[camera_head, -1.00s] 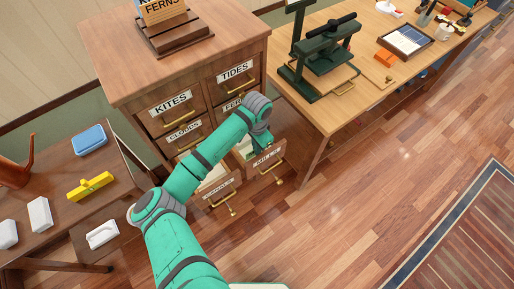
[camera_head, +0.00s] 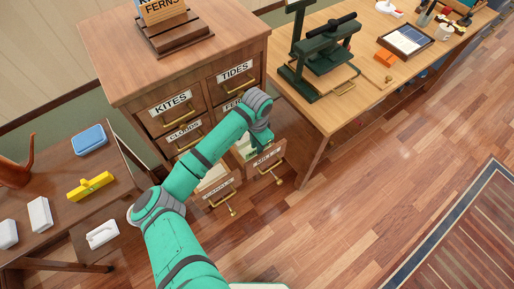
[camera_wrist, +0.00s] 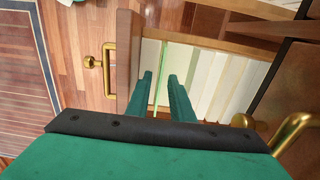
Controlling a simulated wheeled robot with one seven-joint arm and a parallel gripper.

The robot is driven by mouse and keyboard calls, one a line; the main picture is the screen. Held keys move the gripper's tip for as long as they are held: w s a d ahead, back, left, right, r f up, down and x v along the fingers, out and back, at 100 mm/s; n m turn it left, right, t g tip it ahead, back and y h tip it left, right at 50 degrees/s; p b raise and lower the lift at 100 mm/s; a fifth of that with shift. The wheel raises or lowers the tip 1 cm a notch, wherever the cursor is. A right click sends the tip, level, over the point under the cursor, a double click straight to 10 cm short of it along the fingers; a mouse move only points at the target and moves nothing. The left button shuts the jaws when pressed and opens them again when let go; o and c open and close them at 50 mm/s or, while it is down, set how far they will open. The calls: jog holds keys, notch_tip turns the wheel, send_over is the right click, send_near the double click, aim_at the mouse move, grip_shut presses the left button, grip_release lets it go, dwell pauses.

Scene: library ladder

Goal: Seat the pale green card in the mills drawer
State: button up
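The mills drawer (camera_head: 267,160) is pulled out at the bottom right of the cabinet; its label reads partly clear in the head view. In the wrist view its wooden front (camera_wrist: 127,65) stands left of my fingers. The pale green card (camera_wrist: 161,72) shows edge-on as a thin upright strip inside the drawer, between the front and a row of cream cards (camera_wrist: 215,80). My gripper (camera_wrist: 160,76) is over the drawer, its two fingers apart on either side of the card with gaps showing. The card's lower edge is hidden.
The clouds-side lower drawer (camera_head: 222,190) is also pulled out, left of the mills drawer. A brass handle (camera_wrist: 92,62) juts from the mills front. A table with a green press (camera_head: 318,60) stands right. Floor in front (camera_head: 330,220) is clear.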

notch_tip(320, 180, up, 10)
jog(key=s+d+r+n+t+h, duration=0.15)
jog(key=d+n+t+h, duration=0.65)
jog(key=d, duration=2)
jog(key=s+a+f+n+t+y, duration=0.3)
jog(key=s+a+f, duration=0.1)
jog(key=s+a, duration=0.4)
jog(key=s+a+f+n+t+y, duration=0.25)
jog(key=s+a, duration=0.45)
jog(key=s, duration=0.4)
jog(key=s+a+r+m+t+y, duration=0.1)
jog(key=s+a+r, duration=0.1)
jog(key=s+a, duration=0.4)
jog(key=s+a+r+m+t+y, duration=0.1)
jog(key=s+a+r, duration=0.2)
jog(key=s+a, duration=0.3)
jog(key=s, duration=0.5)
jog(key=shift+a+r+m, duration=0.25)
jog(key=shift+r+m, duration=0.1)
